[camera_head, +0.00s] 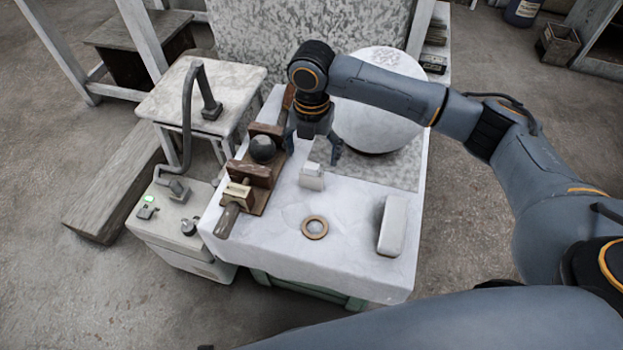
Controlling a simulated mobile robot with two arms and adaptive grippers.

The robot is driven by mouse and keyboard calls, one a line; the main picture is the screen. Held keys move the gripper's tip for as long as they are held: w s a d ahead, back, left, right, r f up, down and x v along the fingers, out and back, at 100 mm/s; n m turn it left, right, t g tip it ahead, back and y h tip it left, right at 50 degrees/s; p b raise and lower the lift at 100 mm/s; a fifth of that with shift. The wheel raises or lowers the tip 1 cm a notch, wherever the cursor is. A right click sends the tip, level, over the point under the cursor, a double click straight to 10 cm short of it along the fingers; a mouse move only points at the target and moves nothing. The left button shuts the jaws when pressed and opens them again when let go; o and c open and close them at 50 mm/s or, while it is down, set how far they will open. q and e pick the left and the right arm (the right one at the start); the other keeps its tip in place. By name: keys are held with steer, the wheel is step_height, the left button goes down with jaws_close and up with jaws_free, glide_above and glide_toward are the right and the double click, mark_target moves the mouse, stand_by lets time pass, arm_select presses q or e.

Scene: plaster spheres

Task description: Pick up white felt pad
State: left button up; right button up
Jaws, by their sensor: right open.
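A longer white pad-like block (391,226) with rounded edges lies at the table's right front, apart from the gripper. I cannot tell for certain which of these two is the white felt pad. My left gripper is not in view.
A large pale sphere (380,105) stands behind the gripper. A brown wooden fixture with a dark ball (262,149) is to its left. A bronze-coloured ring (315,227) lies in front. A stool (185,95) and a grey bent-arm device (186,110) stand left of the table.

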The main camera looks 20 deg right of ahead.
mark_target(312, 176)
step_height(312, 176, down, 9)
steer(key=shift+r+b, duration=0.2)
steer(key=shift+b, duration=0.55)
steer(key=shift+f, duration=0.15)
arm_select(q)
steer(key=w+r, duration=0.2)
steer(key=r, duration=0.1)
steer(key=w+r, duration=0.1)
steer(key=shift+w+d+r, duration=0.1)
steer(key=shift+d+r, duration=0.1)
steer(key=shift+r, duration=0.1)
arm_select(e)
steer(key=c, duration=1.2)
